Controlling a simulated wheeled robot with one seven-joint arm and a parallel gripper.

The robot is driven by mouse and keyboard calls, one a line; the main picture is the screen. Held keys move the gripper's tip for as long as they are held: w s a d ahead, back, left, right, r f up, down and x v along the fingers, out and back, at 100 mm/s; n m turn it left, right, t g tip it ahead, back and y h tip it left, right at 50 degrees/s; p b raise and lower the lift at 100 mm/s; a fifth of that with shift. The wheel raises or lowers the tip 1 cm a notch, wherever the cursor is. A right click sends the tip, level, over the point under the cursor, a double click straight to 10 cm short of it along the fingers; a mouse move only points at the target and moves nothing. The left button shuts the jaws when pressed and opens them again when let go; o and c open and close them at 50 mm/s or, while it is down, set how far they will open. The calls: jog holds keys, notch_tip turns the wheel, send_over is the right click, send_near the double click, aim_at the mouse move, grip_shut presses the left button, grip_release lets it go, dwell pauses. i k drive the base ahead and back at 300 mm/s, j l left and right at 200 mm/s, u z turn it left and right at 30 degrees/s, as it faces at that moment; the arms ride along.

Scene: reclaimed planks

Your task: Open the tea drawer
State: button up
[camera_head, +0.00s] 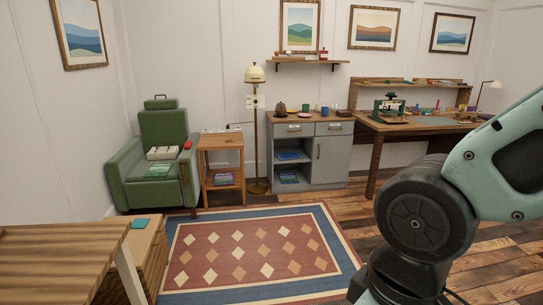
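A grey cabinet (332,160) with a wooden top stands against the back wall. It has two drawer fronts side by side under its top, a left drawer (286,133) and a right drawer (334,132), each with a small handle. Both look shut. I cannot tell from any marking which one is the tea drawer. Below the left drawer are open shelves with books; below the right one is a door. Cups and a dark pot-like item (280,109) stand on top. My arm fills the right side, well in front of the cabinet; my gripper is out of view.
A patterned rug (215,235) and bare wood floor lie before the cabinet. A floor lamp (256,140) and a small wooden side table (221,142) stand left of it, then a green armchair (130,185). A workbench (425,128) stands right. A wooden table (50,255) is near left.

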aim_at(291, 126)
jog(key=i, duration=3.7)
jog(key=i+u, duration=0.3)
jog(key=i+l+u, duration=0.25)
jog(key=i, duration=0.25)
